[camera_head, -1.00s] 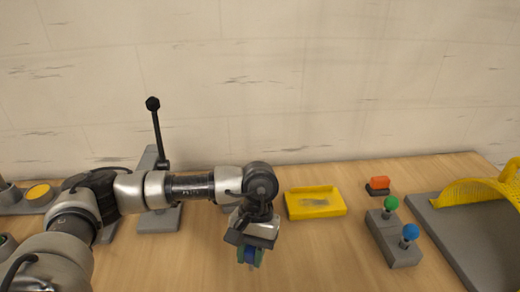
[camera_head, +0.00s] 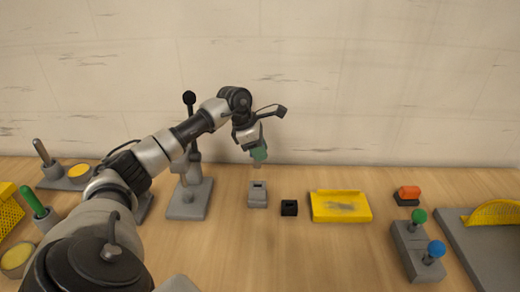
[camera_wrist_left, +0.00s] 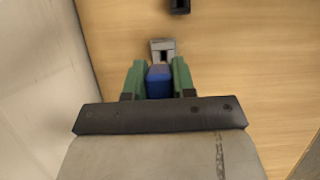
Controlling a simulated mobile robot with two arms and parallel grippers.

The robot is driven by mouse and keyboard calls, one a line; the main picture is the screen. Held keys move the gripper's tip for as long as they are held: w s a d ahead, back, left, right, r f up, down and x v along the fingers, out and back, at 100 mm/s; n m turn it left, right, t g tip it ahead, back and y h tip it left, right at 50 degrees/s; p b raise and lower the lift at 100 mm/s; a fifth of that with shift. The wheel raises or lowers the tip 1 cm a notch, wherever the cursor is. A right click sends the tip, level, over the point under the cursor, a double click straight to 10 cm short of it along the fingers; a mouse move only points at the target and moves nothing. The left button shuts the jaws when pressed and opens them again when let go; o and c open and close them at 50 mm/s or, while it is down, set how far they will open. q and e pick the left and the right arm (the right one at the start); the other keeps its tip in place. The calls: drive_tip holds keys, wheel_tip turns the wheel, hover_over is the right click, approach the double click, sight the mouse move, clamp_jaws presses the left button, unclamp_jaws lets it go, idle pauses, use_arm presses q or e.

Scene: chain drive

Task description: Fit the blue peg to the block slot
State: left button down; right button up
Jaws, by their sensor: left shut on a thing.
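My left gripper (camera_head: 259,153) is in the air above and behind the grey block in the head view. In the left wrist view its green fingers (camera_wrist_left: 158,78) are shut on the blue peg (camera_wrist_left: 159,82), one on each side. The grey block (camera_head: 257,195), with a dark slot in its top, stands on the table. It also shows in the left wrist view (camera_wrist_left: 162,44), just beyond the peg's end, which hides part of it. A gap shows between gripper and block in the head view. The peg is hard to make out there. My right gripper is out of view.
A small black block (camera_head: 289,208) with an opening stands right of the grey block. Further right are a yellow tray (camera_head: 340,206), an orange-topped switch (camera_head: 408,195) and a base with green and blue knobs (camera_head: 416,253). A lever stand (camera_head: 189,198) is to the left.

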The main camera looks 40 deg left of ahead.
sight(264, 186)
use_arm(q)
drive_tip(key=shift+f+b, duration=0.75)
drive_tip(key=shift+f, duration=0.25)
drive_tip(key=shift+f+b, duration=1.3)
drive_tip(key=shift+f, duration=0.65)
drive_tip(key=shift+d, duration=0.1)
drive_tip(key=shift+f+b, duration=1.6)
drive_tip(key=shift+f, duration=0.8)
drive_tip(key=c, duration=0.8)
unclamp_jaws()
drive_tip(key=shift+c, duration=0.2)
drive_tip(key=v, duration=1)
drive_tip(key=shift+a+r, duration=0.2)
drive_tip(key=shift+r, duration=0.15)
